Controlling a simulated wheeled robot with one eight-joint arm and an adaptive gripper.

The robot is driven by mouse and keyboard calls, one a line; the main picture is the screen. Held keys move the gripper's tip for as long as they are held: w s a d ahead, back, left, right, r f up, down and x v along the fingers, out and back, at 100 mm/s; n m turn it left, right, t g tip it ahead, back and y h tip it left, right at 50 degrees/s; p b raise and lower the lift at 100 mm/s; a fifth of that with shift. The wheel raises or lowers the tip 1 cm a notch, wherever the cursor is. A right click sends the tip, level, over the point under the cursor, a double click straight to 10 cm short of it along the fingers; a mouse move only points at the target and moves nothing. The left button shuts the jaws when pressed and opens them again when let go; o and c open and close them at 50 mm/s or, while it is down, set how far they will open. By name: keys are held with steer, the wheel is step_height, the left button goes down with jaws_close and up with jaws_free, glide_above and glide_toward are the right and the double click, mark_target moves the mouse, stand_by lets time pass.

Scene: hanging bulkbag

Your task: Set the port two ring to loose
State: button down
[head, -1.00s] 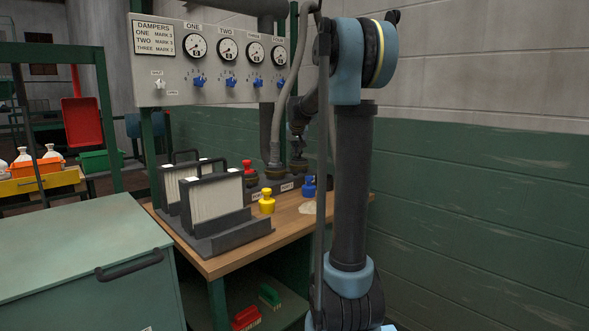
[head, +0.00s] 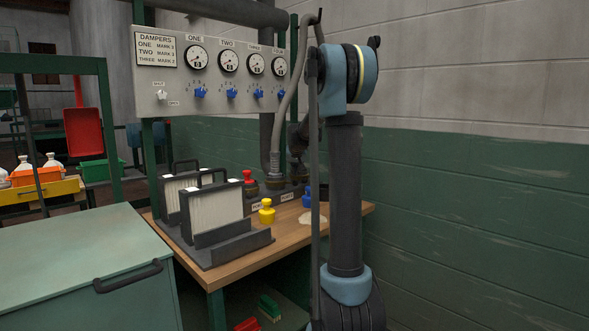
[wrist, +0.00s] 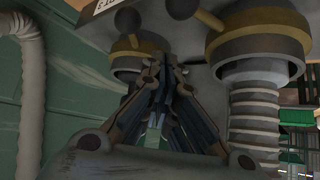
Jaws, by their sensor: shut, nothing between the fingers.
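In the wrist view two metal ports carry brass-coloured rings, each with a dark ball-ended lever: a left ring (wrist: 141,47) and a larger right ring (wrist: 258,38). A label at the top is cut off, so I cannot tell for sure which ring is port two's. My gripper (wrist: 158,62) is shut and empty, its fingertips beside the left ring; contact is unclear. In the head view the port 2 label (head: 287,197) shows on the bench, but my arm hides much of port two and the gripper.
Several blue knobs (head: 231,93) and gauges sit on the damper panel (head: 180,95). A red knob (head: 249,177), a yellow knob (head: 266,212) and a blue knob (head: 307,197) stand around the ports. Filter panels (head: 213,215) stand left on the wooden bench (head: 240,265). Grey hoses run close by.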

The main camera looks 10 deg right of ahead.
mark_target(291, 183)
steer(key=shift+x, duration=0.9)
steer(key=shift+s+f, duration=0.1)
steer(key=shift+f, duration=0.15)
steer(key=shift+s+a+f, duration=0.1)
steer(key=shift+s, duration=0.8)
steer(key=shift+s+a+f, duration=0.1)
steer(key=shift+s+f, duration=0.05)
steer(key=shift+s, duration=0.7)
